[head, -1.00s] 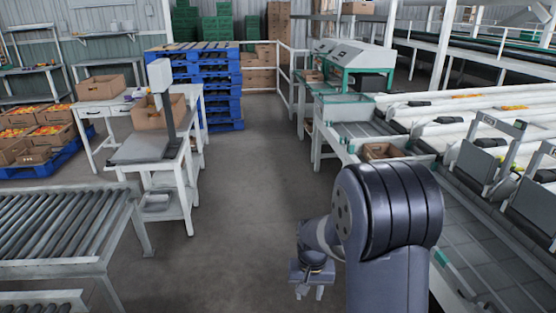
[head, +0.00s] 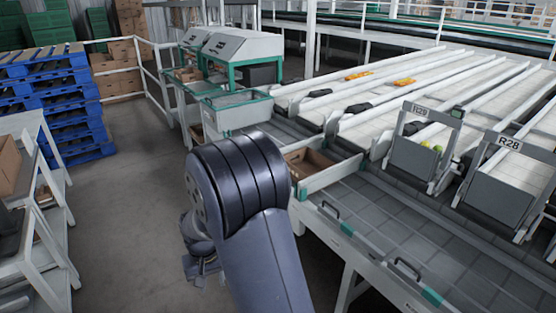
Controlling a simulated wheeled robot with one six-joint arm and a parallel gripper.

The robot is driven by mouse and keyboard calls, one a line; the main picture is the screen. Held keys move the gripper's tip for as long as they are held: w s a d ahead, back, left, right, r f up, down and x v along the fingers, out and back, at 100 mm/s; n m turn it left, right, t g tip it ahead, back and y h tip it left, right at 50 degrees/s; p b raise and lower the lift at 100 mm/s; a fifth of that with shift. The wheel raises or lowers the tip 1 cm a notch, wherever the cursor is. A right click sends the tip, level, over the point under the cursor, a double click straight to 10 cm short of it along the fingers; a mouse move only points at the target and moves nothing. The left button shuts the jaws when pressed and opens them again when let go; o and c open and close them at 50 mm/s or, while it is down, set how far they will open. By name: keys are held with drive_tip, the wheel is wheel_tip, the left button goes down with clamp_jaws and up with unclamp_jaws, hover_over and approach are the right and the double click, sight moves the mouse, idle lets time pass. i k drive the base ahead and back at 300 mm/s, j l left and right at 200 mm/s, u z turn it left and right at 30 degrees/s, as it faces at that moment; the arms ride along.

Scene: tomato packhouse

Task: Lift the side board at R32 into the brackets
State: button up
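No label reading R32 shows in view. The signs I can read on the sorting line are R29 (head: 419,110) and R28 (head: 509,142), each on a metal frame. A grey board (head: 413,160) stands upright under the R29 sign, and another grey board (head: 497,197) stands under R28. My gripper (head: 200,272) hangs low over the floor at the left of the line, well away from these boards. It is small and partly hidden behind my arm, so its fingers are unclear.
White sorting lanes (head: 450,85) run to the back right, with some orange items on them. A grey tiled shelf (head: 400,225) with handles runs along the line's front. Blue pallets (head: 55,100) stand left; the floor (head: 125,190) between is clear.

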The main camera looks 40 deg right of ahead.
sight(322, 179)
drive_tip(key=i+z, duration=0.3)
drive_tip(key=i, duration=0.25)
drive_tip(key=i+j+z, duration=0.1)
drive_tip(key=i+z, duration=0.15)
drive_tip(key=i, duration=0.25)
drive_tip(key=i+j+z, duration=0.3)
drive_tip(key=i, duration=0.2)
drive_tip(key=i+l+z, duration=0.15)
drive_tip(key=i+z, duration=0.15)
drive_tip(key=z, duration=0.15)
drive_tip(key=i+l+z, duration=0.1)
drive_tip(key=i+z, duration=0.2)
drive_tip(key=z, duration=0.15)
drive_tip(key=i+z, duration=0.3)
drive_tip(key=z, duration=0.15)
drive_tip(key=i+j+z, duration=0.2)
drive_tip(key=z, duration=0.2)
drive_tip(key=i, duration=0.1)
